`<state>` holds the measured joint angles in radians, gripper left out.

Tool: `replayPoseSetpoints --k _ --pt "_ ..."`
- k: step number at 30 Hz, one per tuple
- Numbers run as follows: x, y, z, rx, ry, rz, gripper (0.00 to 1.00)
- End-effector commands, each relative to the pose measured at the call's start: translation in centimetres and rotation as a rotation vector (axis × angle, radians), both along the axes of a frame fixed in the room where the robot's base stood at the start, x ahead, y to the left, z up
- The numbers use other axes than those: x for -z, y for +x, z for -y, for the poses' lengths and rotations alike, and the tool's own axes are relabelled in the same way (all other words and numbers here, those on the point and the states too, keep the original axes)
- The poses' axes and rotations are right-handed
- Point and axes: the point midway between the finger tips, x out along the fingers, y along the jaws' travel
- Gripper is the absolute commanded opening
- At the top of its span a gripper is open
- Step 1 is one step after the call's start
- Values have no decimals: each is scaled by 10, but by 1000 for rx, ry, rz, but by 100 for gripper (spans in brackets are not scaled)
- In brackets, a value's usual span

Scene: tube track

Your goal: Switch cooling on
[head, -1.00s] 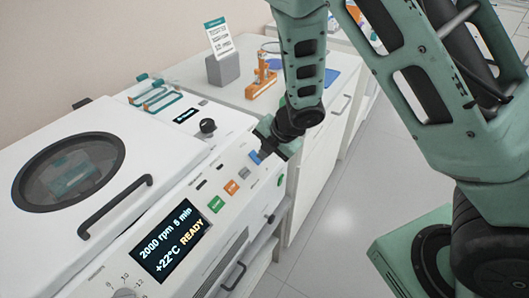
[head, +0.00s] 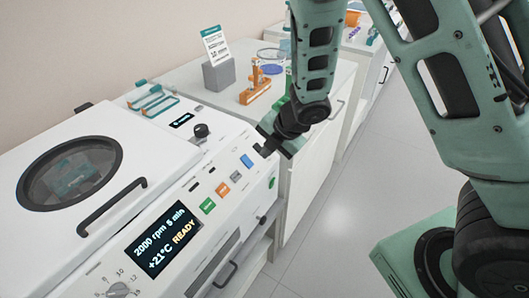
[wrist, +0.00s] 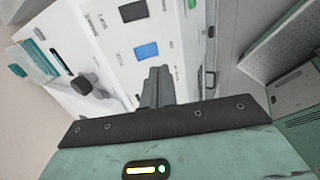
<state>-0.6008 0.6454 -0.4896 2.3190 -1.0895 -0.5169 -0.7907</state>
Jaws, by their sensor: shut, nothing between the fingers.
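The white centrifuge (head: 90,225) has a sloped front panel with a dark display (head: 160,240) reading "2000 rpm 5 min", "+21°C" and "READY". A row on the panel holds a green button (head: 208,205), an orange button (head: 222,189), a grey button (head: 236,175) and a blue button (head: 246,161). The blue button also shows in the wrist view (wrist: 147,51), fully uncovered; its label is too small to read. My gripper (head: 262,148) is shut and empty, close to the blue button on its upper right side. Its fingertips show in the wrist view (wrist: 158,72), apart from the button in the picture.
The centrifuge's round-windowed lid (head: 72,172) is down, with a dark handle (head: 110,205). A black knob (head: 201,130) stands up from the panel's back. Behind is a counter with a grey sign holder (head: 219,75) and an orange stand (head: 256,86). Open floor lies right.

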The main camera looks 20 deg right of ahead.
Motion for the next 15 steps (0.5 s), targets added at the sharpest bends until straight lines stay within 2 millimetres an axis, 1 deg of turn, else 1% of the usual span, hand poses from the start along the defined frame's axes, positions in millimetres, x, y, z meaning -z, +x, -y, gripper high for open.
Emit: replayPoseSetpoints --k 9,12,15 --pt "-38 -26 20 3 3 3 0" --pt "-48 -33 25 2 3 2 0" --pt "-53 -38 28 1 2 1 0"
